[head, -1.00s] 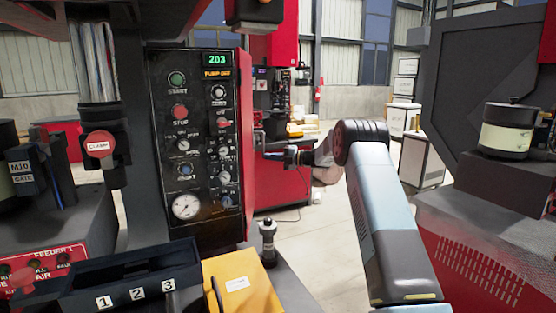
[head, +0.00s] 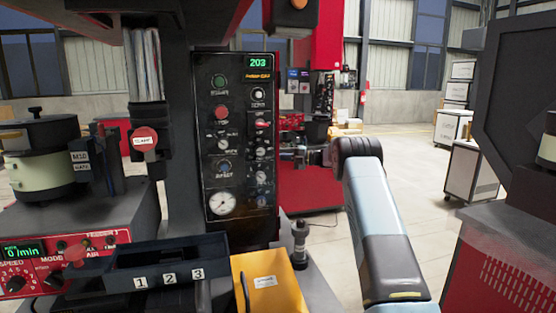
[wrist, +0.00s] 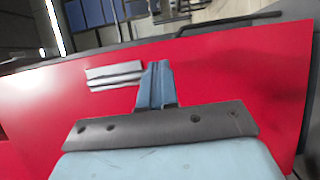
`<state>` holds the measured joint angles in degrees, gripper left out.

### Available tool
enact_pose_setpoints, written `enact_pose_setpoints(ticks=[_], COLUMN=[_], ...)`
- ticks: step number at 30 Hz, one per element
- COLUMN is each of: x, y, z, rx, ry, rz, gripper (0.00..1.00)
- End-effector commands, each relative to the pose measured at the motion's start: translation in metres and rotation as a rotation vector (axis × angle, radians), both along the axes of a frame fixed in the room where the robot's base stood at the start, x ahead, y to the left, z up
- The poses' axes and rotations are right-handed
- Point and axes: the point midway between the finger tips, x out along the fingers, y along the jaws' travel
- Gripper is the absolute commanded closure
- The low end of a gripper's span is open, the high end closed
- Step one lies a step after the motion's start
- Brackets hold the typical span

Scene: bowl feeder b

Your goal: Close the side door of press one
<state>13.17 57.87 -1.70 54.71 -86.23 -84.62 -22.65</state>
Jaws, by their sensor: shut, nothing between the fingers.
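In the wrist view a broad red panel (wrist: 230,75) fills most of the picture, tilted, with a dark edge along its top; it looks like a press door, but no label shows which press. A grey plate-like fitting (wrist: 115,75) is on it, left of my fingers. My gripper (wrist: 155,75) is shut and empty in front of the red panel; I cannot tell whether it touches. In the head view a black control panel (head: 237,140) reading 203 stands on a red-sided machine. My arm reaches forward right of it, and my gripper is not clearly visible there.
A yellow box (head: 268,285) and a dark tray (head: 150,268) marked 1, 2, 3 are in front. A feeder pot (head: 40,160) stands left. A dark machine (head: 515,230) is close on the right. Open floor (head: 415,190) lies beyond my arm.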

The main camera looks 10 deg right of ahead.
Motion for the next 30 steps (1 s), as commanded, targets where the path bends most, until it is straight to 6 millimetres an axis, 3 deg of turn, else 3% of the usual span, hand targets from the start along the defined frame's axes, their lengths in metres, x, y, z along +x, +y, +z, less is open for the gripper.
enact_pose_setpoints(ticks=[21,26,30], x=[0.001,0.001,-0.001], y=[0.007,-0.006,-0.03], z=[0.002,0.002,-0.001], rx=[0.004,0.004,0.002], ry=[-0.003,-0.004,-0.002], rz=[-0.002,-0.001,-0.005], gripper=[1.0,1.0,1.0])
